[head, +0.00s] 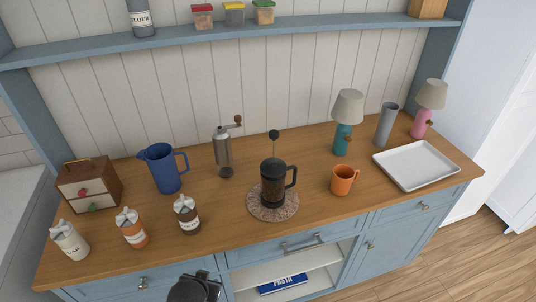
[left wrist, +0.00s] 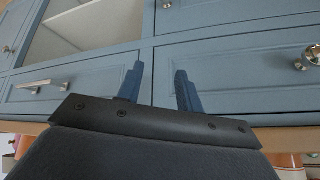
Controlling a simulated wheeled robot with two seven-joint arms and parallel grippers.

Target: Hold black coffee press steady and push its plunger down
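The black coffee press (head: 272,186) stands upright on a round speckled mat (head: 262,213) near the middle of the wooden counter. Its handle points right. Its plunger (head: 274,135) is raised, with the black knob well above the lid on a thin rod. My left gripper shows in the left wrist view (left wrist: 158,88), its two blue fingers apart with nothing between them, in front of the blue cabinet drawers. In the head view a dark part of my arm shows at the bottom edge, away from the press. My right gripper is in neither view.
An orange mug (head: 343,180) stands right of the press, and a metal grinder (head: 223,150) stands behind left. A blue pitcher (head: 164,168), jars (head: 187,215) and a wooden box (head: 90,186) are at left. A white tray (head: 416,166) and lamps (head: 347,120) are at right.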

